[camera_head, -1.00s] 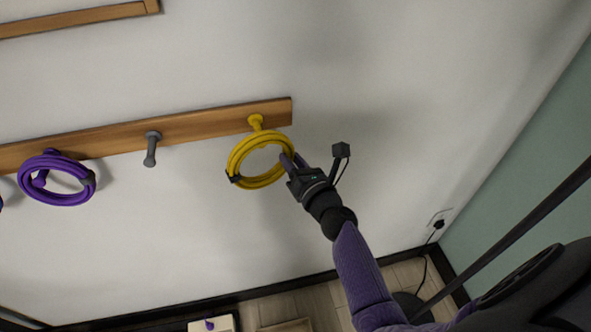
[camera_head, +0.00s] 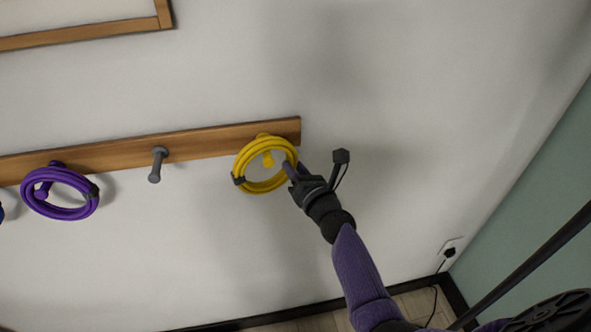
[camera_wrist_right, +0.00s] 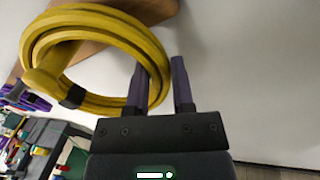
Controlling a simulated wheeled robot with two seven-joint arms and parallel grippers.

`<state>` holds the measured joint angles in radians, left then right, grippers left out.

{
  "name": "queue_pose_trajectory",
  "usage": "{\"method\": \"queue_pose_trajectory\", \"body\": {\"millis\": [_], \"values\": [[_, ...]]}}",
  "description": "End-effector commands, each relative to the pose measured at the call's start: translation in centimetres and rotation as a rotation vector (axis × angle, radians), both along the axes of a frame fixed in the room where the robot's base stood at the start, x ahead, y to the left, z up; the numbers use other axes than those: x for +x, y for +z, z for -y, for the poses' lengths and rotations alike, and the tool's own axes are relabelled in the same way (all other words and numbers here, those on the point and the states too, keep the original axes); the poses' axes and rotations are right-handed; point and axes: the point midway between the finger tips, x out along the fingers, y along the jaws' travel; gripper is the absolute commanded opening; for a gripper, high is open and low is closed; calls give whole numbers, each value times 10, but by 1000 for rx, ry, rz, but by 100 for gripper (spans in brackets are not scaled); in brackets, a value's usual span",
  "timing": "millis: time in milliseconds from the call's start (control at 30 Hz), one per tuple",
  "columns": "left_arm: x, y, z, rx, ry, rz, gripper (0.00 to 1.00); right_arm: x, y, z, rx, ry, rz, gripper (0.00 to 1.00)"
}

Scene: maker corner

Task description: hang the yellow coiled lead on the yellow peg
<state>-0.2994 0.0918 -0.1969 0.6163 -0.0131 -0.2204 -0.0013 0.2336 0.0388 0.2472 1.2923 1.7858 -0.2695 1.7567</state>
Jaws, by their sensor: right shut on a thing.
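The yellow coiled lead (camera_head: 244,161) is a ring with a dark tie on its lower left, held in front of the wooden rail. The yellow peg (camera_head: 268,160) shows its rounded end inside the ring's opening, and the top of the ring crosses in front of the peg's base. The peg seems to pass through the ring; whether they touch I cannot tell. My right gripper (camera_head: 289,170) is shut on the ring's right side. In the right wrist view, the coil (camera_wrist_right: 158,62) runs between the two purple fingers (camera_wrist_right: 160,88). My left gripper is not in view.
The wooden rail (camera_head: 212,140) also carries a grey peg (camera_head: 156,164), which is empty, and a purple coil (camera_head: 60,212) at the left. A wooden frame (camera_head: 90,36) is above. The wall right of the rail is clear up to an outlet with a plug (camera_head: 449,252).

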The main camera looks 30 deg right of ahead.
Motion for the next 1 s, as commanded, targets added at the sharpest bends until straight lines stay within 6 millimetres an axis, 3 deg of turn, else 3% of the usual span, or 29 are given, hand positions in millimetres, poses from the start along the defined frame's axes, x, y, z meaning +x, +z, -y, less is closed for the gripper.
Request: {"method": "queue_pose_trajectory", "body": {"millis": [300,333,500,533,800,1000], "values": [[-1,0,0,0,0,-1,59,-1,-4,1,-3,-3,-8,0],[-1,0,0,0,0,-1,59,-1,-4,1,-3,-3,-9,31],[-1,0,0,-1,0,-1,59,-1,-3,1,-3,-2,-6,67],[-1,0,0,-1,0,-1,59,-1,-3,0,-2,-2,-6,71],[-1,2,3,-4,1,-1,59,-5,-2,0,-2,-1,-5,71],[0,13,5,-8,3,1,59,-47,-1,1,-1,-1,-7,71]]}}
